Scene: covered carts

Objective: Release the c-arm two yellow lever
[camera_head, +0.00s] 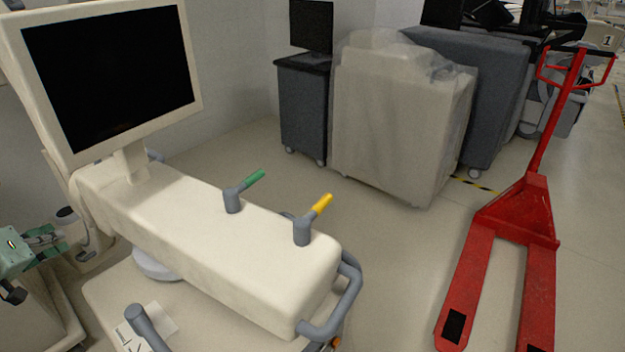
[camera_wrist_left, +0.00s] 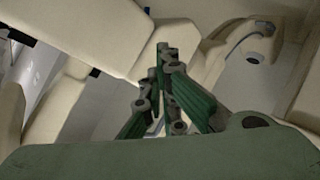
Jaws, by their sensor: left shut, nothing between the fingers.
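The yellow lever (camera_head: 322,205) stands on a grey mount on top of the white c-arm body (camera_head: 215,245), near its right end. It tilts up and to the right. A green lever (camera_head: 254,178) stands on a similar mount further left on the same body. My left gripper (camera_head: 55,238) is at the left edge of the head view, well left of both levers and touching neither. In the left wrist view the fingers of my left gripper (camera_wrist_left: 164,58) are together and empty, in front of pale machine parts. No lever can be made out there. My right gripper is out of view.
A monitor (camera_head: 110,70) rises from the c-arm body's left end. A grey handle (camera_head: 345,300) curves around its right end. A red pallet jack (camera_head: 510,230) stands at right. Covered carts (camera_head: 395,120) stand behind. Open floor (camera_head: 400,260) lies between the body and the jack.

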